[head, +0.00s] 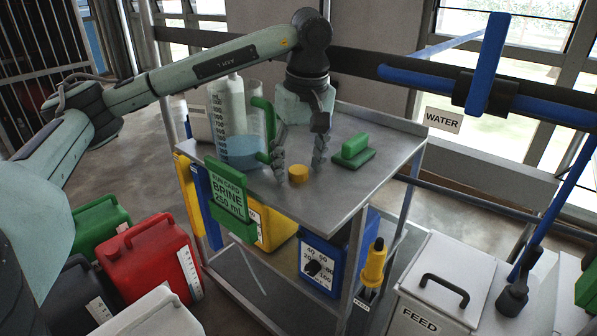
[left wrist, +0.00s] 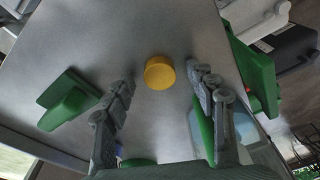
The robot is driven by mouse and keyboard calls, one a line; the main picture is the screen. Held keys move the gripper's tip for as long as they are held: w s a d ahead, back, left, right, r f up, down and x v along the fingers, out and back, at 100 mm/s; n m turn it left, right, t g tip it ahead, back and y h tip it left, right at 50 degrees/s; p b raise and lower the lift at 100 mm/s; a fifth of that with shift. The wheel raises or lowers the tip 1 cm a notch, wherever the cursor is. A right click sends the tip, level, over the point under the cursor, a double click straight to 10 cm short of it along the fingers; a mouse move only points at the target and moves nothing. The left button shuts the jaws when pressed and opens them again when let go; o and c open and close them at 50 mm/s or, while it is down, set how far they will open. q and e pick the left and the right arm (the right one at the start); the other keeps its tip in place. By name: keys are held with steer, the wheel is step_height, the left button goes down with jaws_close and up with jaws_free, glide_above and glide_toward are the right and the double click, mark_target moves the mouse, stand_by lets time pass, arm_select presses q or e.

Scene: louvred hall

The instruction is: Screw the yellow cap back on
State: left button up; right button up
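The yellow cap (head: 298,175) lies on the grey metal top of the cart (head: 345,205), near its front edge. It also shows in the left wrist view (left wrist: 159,73), just beyond the fingertips. My left gripper (head: 299,163) is open and points down, with its fingers to either side of the cap and a little above or behind it. Nothing is between the fingers, and I cannot tell that they touch the cap. A yellow container (head: 277,229) stands on the shelf below, partly hidden; its opening is not visible. My right gripper is not in view.
A green block-shaped handle (head: 354,147) lies right. A green BRINE sign (head: 229,189) hangs at the front. Red can (head: 150,262) and FEED bin (head: 440,280) flank the cart.

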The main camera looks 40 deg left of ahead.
mark_target(298, 168)
arm_select(q)
steer(key=c, duration=0.8)
steer(key=shift+r, duration=0.6)
step_height(298, 168, up, 2)
steer(key=shift+r, duration=0.2)
steer(key=s+a+b, duration=0.1)
steer(key=s+b, duration=0.1)
steer(key=s, duration=1.6)
steer(key=shift+a, duration=0.15)
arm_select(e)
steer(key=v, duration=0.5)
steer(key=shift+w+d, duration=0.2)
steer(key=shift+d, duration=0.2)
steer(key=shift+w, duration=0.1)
